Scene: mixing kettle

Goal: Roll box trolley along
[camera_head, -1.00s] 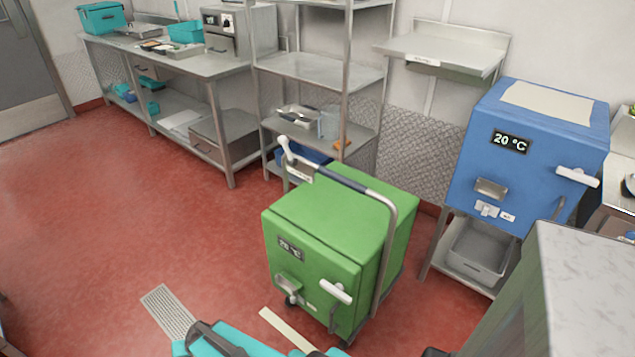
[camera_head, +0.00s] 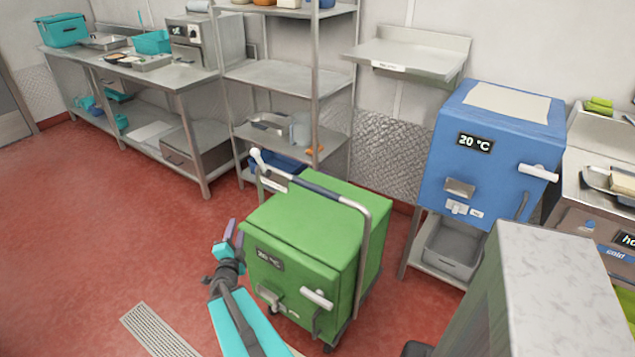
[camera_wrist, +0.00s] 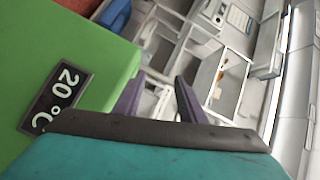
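The box trolley (camera_head: 318,222) is a green box on small wheels, with a "20 °C" display, a white latch on its front and a metal push handle (camera_head: 325,192) with a dark grip over its top. My gripper (camera_head: 234,232) is at the left of the trolley, near its upper left front corner. In the wrist view the two purple fingers of my gripper (camera_wrist: 158,98) are apart with nothing between them. The trolley's green side and display (camera_wrist: 55,103) fill the left of that view. I cannot tell whether the gripper touches the box.
A blue box (camera_head: 490,150) stands on a metal stand at the right. A grey-topped cabinet (camera_head: 555,270) is close at the lower right. Steel shelves (camera_head: 285,78) and a long steel bench (camera_head: 165,75) line the back wall. Red floor (camera_head: 90,220) at the left is clear, with a drain grate (camera_head: 155,330).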

